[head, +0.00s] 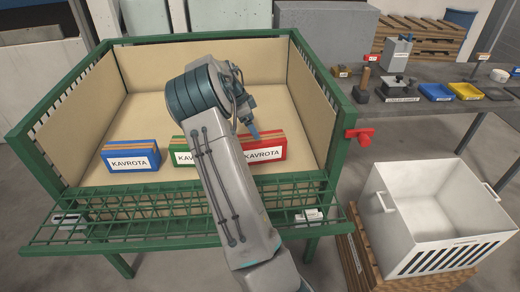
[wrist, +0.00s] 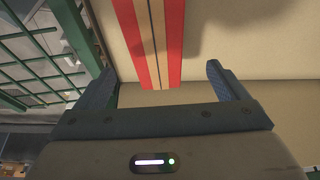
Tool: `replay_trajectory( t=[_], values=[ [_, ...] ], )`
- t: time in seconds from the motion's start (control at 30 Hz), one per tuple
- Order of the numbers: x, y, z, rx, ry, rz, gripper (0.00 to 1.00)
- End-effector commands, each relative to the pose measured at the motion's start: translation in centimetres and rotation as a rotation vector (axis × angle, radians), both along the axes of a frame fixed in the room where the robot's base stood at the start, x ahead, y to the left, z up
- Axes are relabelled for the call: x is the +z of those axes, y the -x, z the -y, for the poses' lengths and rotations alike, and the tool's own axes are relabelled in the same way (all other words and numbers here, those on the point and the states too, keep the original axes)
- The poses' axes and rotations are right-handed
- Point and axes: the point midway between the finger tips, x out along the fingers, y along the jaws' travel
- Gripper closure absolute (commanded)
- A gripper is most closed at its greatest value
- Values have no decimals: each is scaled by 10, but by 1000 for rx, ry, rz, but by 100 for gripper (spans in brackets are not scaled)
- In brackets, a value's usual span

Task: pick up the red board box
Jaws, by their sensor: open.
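The red board box (head: 264,149), labelled KAVROTA, stands in the green-framed bin (head: 150,205), to the right of the green and blue boxes. My arm partly covers its left side in the head view. In the wrist view the top of the red box (wrist: 175,40) shows as two red strips with tan boards and a dark line between. My gripper (wrist: 167,85) is open, and the box lies beyond its fingertips, roughly in line with the gap between them. The fingers are empty. In the head view my gripper (head: 252,130) hangs at the red box; contact cannot be told.
A blue box (head: 130,157) and a green box (head: 180,153), partly behind my arm, stand to the left. The bin has a green mesh front ledge (head: 110,228). A white crate (head: 425,225) on a pallet and a grey table (head: 440,115) with small items stand right.

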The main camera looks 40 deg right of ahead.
Motion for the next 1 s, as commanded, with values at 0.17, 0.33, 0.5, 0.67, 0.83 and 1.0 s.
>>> replay_trajectory(
  t=[0.17,0.33,0.5,0.67,0.83,1.0],
  values=[
    [-33,7,12,0,-1,-3,7],
    [-47,9,16,1,-2,-1,7],
    [-61,13,19,2,-3,-3,7],
    [-85,19,25,1,-1,-2,7],
    [-97,21,29,2,-1,1,7],
    [-98,21,29,3,-1,0,7]
  ],
)
